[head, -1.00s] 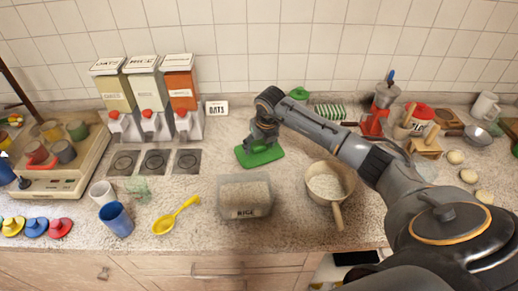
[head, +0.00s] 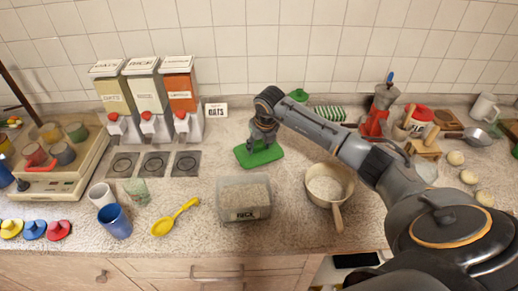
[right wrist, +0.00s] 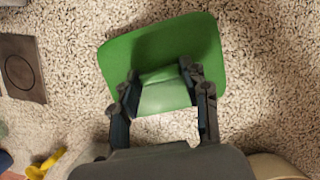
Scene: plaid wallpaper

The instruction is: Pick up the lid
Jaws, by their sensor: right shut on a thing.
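The lid is a flat green rectangle with rounded corners (head: 262,158), at or very close to the countertop, behind the rice container; I cannot tell whether it touches. It also fills the middle of the right wrist view (right wrist: 130,55), with a raised lighter green handle (right wrist: 165,95) at its middle. My right gripper (head: 262,142) reaches down onto the lid from above. In the right wrist view its two fingers (right wrist: 162,90) are closed on both sides of the handle. My left gripper is not in view.
An open clear container labelled RICE (head: 244,198) stands in front of the lid. A pot (head: 328,186) is to its right, a yellow scoop (head: 176,217) and blue cup (head: 115,222) to its left. Dispensers (head: 147,100) stand behind left. Bare counter surrounds the lid.

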